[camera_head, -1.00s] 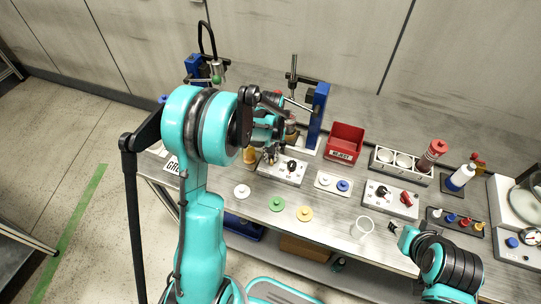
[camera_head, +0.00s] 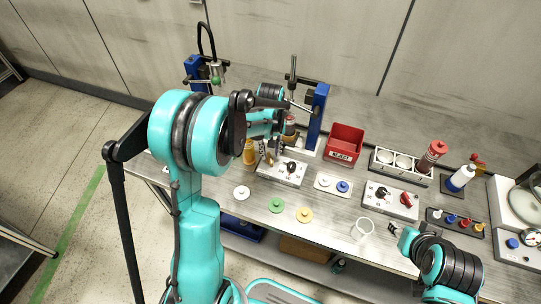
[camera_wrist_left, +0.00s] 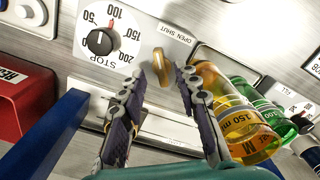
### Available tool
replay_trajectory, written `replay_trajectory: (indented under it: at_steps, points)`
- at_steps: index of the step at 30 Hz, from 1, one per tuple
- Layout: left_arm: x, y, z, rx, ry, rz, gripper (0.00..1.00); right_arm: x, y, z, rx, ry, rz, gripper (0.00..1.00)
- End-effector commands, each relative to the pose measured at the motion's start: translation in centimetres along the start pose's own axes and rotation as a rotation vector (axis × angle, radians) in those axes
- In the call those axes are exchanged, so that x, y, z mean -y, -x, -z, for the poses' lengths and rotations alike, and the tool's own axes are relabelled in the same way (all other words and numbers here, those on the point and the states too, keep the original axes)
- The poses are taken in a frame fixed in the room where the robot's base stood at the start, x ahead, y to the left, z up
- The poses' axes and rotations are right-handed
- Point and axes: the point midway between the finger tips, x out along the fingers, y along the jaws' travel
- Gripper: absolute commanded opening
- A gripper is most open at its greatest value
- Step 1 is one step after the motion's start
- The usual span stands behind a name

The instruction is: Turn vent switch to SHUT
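The vent switch (camera_wrist_left: 176,33) is a brass piece on a pale plate beside the "OPEN SHUT" label in the left wrist view. My left gripper (camera_wrist_left: 163,72) is open, with its dark fingers spread just in front of the plate. A small brass-coloured part shows between the fingertips; I cannot tell whether they touch it. In the head view my left gripper (camera_head: 271,156) is at the back left of the pump control box (camera_head: 276,175), and the switch is not clear there. My right gripper (camera_head: 397,232) is near the table's front edge; its fingers are too small to read.
A black dial (camera_wrist_left: 100,41) adjoins the switch plate. An amber bottle (camera_wrist_left: 235,105) and a green bottle (camera_wrist_left: 277,119) stand close by. The red reject bin (camera_head: 344,143) and a blue post (camera_head: 318,115) are right of the left gripper.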

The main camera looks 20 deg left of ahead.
Motion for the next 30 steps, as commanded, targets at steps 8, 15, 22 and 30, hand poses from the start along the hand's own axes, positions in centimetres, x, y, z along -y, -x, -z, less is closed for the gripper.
replay_trajectory:
  at_steps: [8, 15, 22, 30]
  points:
    - [0.0, 6.1, 0.0, 0.0, 0.0, 0.0, 0.32, 0.0, 0.0, 0.0, 0.0, 0.0, 0.0, 0.4]
    - [0.0, 8.6, 0.0, 0.0, 0.0, 0.0, 0.32, 0.0, 0.0, 0.0, 0.0, 0.0, 0.0, 0.4]
    - [0.0, 8.8, 0.0, 0.0, 0.0, 0.0, 0.32, 0.0, 0.0, 0.0, 0.0, 0.0, 0.0, 0.4]
    - [0.0, 8.8, 0.0, 0.0, 0.0, 0.0, 0.32, 0.0, 0.0, 0.0, 0.0, 0.0, 0.0, 0.4]
